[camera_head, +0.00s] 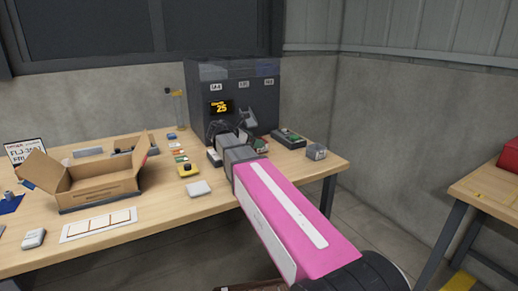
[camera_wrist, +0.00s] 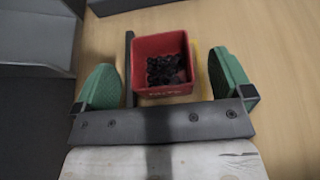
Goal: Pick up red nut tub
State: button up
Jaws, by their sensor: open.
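The red nut tub (camera_wrist: 163,92) shows in the wrist view, a square open box with dark nuts inside and faint lettering on its front wall. It sits on the wooden table top. My gripper (camera_wrist: 164,80) is open, with one green-padded finger to the left of the tub and one to the right. Gaps show between the pads and the tub's walls. In the head view my gripper (camera_head: 219,130) is in front of the dark machine, and my arm hides the tub there.
The dark machine (camera_head: 270,85) with a lit display stands behind my gripper. An open cardboard box (camera_head: 100,187) is at the left of the table (camera_head: 165,228). A white block (camera_head: 198,188), a yellow item (camera_head: 188,170) and a grey box (camera_head: 316,151) lie nearby.

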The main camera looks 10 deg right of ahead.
jog(key=shift+x, duration=1.15)
jog(key=c, duration=1)
jog(key=shift+r, duration=0.1)
